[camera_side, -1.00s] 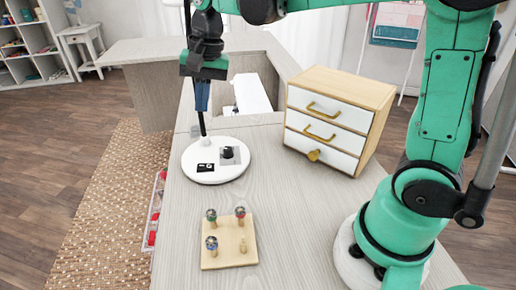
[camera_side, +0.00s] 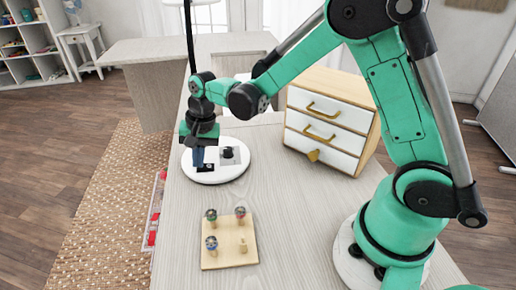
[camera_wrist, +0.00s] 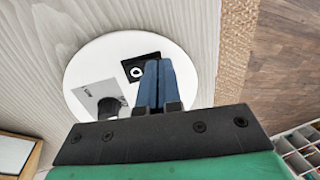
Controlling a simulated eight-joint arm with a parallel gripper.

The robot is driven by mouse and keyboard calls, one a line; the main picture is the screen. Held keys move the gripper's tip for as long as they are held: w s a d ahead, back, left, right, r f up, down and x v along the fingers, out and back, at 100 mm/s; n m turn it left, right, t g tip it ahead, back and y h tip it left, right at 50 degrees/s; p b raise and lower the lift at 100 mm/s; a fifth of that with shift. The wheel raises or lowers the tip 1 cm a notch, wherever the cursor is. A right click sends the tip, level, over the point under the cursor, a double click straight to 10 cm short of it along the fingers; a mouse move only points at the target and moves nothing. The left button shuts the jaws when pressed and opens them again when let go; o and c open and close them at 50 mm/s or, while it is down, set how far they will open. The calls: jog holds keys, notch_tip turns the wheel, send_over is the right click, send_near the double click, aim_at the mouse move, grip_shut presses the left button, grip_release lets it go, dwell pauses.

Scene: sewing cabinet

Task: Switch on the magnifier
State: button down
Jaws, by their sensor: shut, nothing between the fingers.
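The magnifier's round white base (camera_side: 218,180) stands on the table, with its dark pole (camera_side: 190,38) rising behind my arm. The base carries a black square with a white ring (camera_wrist: 136,70) and a grey panel (camera_wrist: 90,94) with a black knob (camera_wrist: 110,108). In the side view the knob (camera_side: 227,153) is right of my gripper. My gripper (camera_side: 198,166) is shut and empty, pointing down with its blue fingers over the base beside the black square. In the wrist view its fingertips (camera_wrist: 158,64) lie just right of the ring. I cannot tell whether they touch the base.
A small drawer cabinet (camera_side: 322,128) stands to the right. A tray with red items (camera_side: 154,215) sits at the table's left edge. The tabletop between is clear.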

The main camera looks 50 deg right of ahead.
aim_at(195, 171)
dwell(0.3)
jog(key=shift+w+f+h, duration=0.1)
jog(key=shift+f+h, duration=0.15)
jog(key=shift+h, duration=0.05)
jog(key=shift+s+d+r, duration=0.25)
jog(key=shift+s+d, duration=0.2)
jog(key=shift+s, duration=0.15)
jog(key=shift+r, duration=0.1)
notch_tip(195, 171, up, 14)
jog(key=w+a, duration=0.1)
jog(key=w, duration=0.1)
jog(key=shift+a+f, duration=0.2)
jog(key=shift+a, duration=0.2)
jog(key=shift+s, duration=0.1)
